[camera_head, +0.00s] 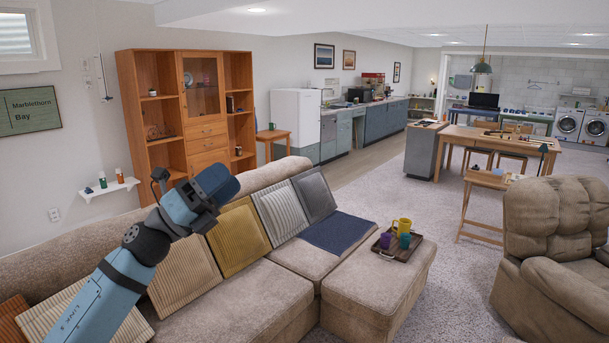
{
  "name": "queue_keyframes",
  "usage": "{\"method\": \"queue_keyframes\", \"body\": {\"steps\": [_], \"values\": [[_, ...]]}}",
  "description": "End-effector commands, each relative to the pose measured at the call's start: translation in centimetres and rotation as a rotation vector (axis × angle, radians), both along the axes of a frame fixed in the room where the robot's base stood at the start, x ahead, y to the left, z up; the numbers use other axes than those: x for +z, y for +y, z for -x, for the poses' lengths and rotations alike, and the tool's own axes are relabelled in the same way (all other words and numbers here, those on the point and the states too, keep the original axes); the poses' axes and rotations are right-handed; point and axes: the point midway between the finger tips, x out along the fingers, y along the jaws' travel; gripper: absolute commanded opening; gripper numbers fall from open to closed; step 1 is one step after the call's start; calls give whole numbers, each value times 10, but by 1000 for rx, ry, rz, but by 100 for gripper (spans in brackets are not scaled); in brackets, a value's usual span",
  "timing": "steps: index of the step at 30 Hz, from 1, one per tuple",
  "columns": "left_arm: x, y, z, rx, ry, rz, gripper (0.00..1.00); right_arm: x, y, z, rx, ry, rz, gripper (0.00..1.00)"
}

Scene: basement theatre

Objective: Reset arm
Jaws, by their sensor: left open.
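My left arm comes in from the lower left, over the sofa. Its left gripper (212,186) is at the upper end of the arm, raised in front of the sofa back and the wooden cabinet. The gripper is seen from behind and to the side, so its fingertips are hard to make out. I see nothing held in it. My right gripper is not in view.
The beige sofa (232,305) with several cushions lies below and beside my left arm. A tray (397,255) with cups sits on the sofa's chaise. A recliner (560,245) stands at right. A wooden cabinet (205,110) stands behind. Carpet (455,285) is clear between chaise and recliner.

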Motion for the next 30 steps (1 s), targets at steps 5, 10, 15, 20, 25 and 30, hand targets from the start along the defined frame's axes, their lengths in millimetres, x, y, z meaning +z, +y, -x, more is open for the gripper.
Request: {"method": "queue_keyframes", "body": {"steps": [5,10,15,20,25,30], "values": [[-99,13,5,-21,402,275,56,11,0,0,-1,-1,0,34],[-198,28,28,-3,782,540,56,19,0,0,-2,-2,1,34],[-302,42,74,51,1156,808,56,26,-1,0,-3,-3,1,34],[-394,52,144,140,1499,1067,56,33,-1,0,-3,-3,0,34],[-469,56,231,254,1801,1320,56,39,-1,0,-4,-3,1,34],[-505,56,291,339,1970,1474,56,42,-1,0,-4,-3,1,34]]}}
